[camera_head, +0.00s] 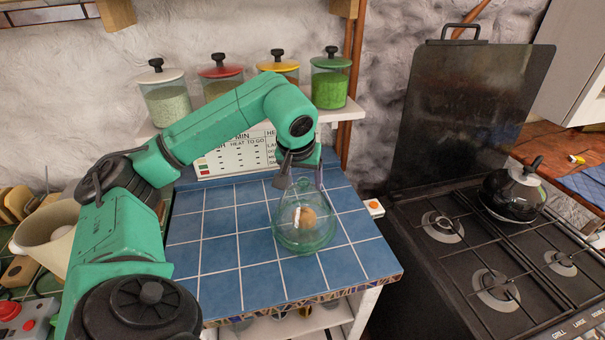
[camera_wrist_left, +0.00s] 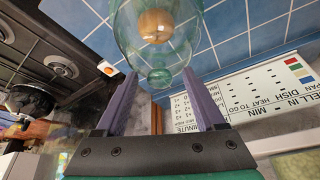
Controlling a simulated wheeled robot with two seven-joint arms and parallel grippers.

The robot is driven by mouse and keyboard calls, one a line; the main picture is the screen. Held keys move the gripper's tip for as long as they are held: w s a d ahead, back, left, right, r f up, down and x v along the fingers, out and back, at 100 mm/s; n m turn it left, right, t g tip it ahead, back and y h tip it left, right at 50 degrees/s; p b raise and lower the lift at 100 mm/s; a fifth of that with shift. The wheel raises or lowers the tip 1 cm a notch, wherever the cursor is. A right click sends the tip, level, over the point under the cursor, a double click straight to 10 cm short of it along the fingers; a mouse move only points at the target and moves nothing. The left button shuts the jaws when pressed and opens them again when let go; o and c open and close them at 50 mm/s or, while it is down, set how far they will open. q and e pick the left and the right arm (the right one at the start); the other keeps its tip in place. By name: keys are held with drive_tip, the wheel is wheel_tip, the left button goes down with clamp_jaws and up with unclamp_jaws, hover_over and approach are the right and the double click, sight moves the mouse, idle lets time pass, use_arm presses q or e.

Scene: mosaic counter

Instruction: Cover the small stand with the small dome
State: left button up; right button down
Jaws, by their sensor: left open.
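The small clear glass dome (camera_head: 287,222) stands upright on the blue tiled counter, its knob up. A round brown item (camera_head: 307,217) shows through its glass. The small stand is hard to make out through the glass; the dome appears to sit over it. My left gripper (camera_head: 301,184) is open at the top of the dome, one finger on each side of the knob. In the left wrist view the dome's knob (camera_wrist_left: 160,77) lies between the open finger tips (camera_wrist_left: 159,73), with visible gaps beside it. My right gripper is not in view.
A shelf with several lidded jars (camera_head: 329,85) and a printed chart (camera_head: 240,152) stand behind the counter (camera_head: 215,265). A black stove (camera_head: 450,270) with a kettle (camera_head: 513,193) is at the right. The tiles left and front of the dome are clear.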

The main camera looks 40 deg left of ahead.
use_arm(q)
drive_tip(key=p+v, duration=0.3)
drive_tip(key=v, duration=1.1)
drive_tip(key=shift+s+r+p, duration=0.15)
drive_tip(key=shift+r+p, duration=0.15)
